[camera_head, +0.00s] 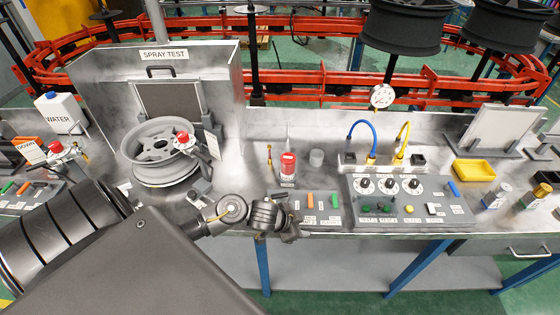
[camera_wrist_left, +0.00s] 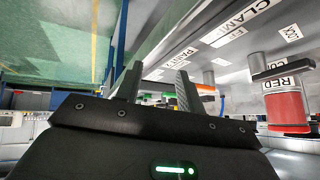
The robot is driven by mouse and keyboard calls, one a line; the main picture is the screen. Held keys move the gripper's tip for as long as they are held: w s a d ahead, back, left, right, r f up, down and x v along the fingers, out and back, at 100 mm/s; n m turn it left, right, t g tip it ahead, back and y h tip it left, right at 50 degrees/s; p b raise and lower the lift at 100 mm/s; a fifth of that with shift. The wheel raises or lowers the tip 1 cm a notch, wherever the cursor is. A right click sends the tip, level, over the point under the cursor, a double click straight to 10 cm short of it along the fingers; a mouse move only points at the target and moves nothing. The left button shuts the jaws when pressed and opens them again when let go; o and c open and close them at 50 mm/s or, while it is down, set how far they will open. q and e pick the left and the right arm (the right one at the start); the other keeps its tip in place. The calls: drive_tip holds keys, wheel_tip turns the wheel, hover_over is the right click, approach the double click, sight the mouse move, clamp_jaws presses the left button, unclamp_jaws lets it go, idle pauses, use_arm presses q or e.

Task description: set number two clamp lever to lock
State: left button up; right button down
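In the head view, a small panel (camera_head: 318,222) on the front of the bench carries a dark lever (camera_head: 278,194), an orange lever (camera_head: 310,197) and a green lever (camera_head: 334,199). In the left wrist view, a dark bar (camera_wrist_left: 283,72), seemingly this dark lever, stands near a label reading CLAMP (camera_wrist_left: 240,20) and a label reading LOCK (camera_wrist_left: 290,32). No number two is readable. My left gripper (camera_head: 293,236) is at the panel's front left edge. In the left wrist view its fingers (camera_wrist_left: 158,88) are apart, with nothing between them. My right gripper is out of view.
A red cup (camera_head: 288,165) stands behind the panel. A control box (camera_head: 400,212) with dials stands to the right. The floor before the bench is clear.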

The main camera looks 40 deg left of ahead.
use_arm(q)
drive_tip(key=w+a+r+m+g, duration=0.1)
drive_tip(key=w+a+r+m, duration=0.1)
drive_tip(key=w+a+r, duration=0.3)
drive_tip(key=n+g, duration=0.2)
drive_tip(key=g, duration=0.1)
approach(282, 194)
drive_tip(key=x, duration=0.7)
drive_tip(key=shift+w+d+f+p, duration=0.15)
drive_tip(key=shift+f+p, duration=0.15)
drive_tip(key=shift+f, duration=0.05)
